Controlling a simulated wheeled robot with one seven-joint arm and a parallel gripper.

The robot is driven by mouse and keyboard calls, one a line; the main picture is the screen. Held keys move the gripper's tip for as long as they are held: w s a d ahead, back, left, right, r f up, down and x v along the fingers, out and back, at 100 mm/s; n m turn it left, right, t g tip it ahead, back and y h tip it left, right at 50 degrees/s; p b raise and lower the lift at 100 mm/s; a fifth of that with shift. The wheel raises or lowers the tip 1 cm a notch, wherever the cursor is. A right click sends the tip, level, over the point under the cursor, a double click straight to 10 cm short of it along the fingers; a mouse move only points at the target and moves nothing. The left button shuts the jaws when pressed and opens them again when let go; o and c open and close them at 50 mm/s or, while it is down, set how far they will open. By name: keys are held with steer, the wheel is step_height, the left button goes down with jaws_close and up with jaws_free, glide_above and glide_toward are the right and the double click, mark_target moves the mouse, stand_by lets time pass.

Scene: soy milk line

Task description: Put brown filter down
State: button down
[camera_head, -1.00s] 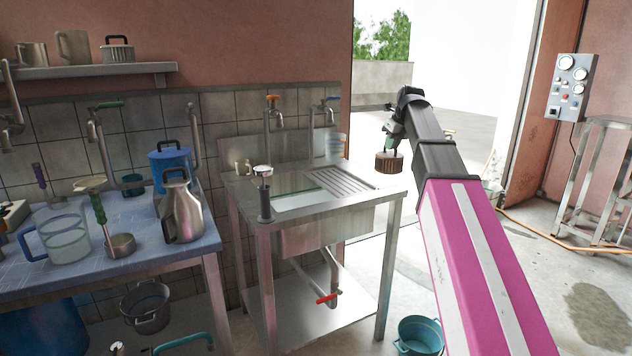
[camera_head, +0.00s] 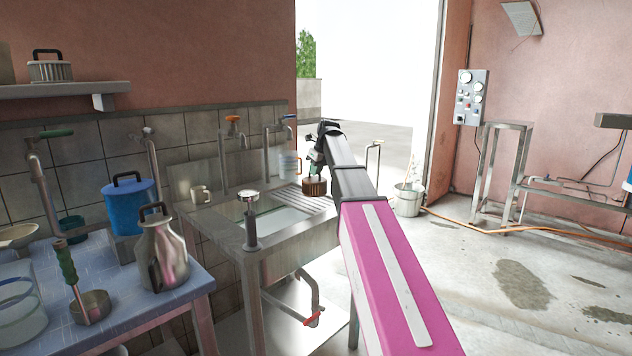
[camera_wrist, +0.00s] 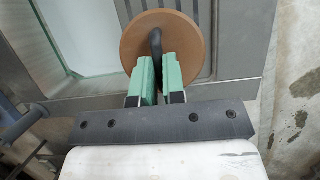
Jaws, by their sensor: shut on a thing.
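The brown filter (camera_head: 314,187) is a round, ribbed piece with a dark handle on top. My gripper (camera_head: 316,165) is shut on that handle and holds the filter upright at the right end of the steel sink unit. In the wrist view the filter (camera_wrist: 132,50) shows as a brown disc from above, with the green fingers of my gripper (camera_wrist: 155,75) closed on the black handle.
A blue table (camera_head: 195,286) with a metal jug (camera_head: 163,254) stands left. The floor at the right is largely open.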

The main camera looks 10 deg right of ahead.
mark_target(317, 179)
steer(key=shift+w+d+f, duration=0.2)
steer(key=shift+f, duration=1.95)
steer(key=shift+f, duration=0.15)
steer(key=c, duration=1.2)
jaws_free()
steer(key=v, duration=1.2)
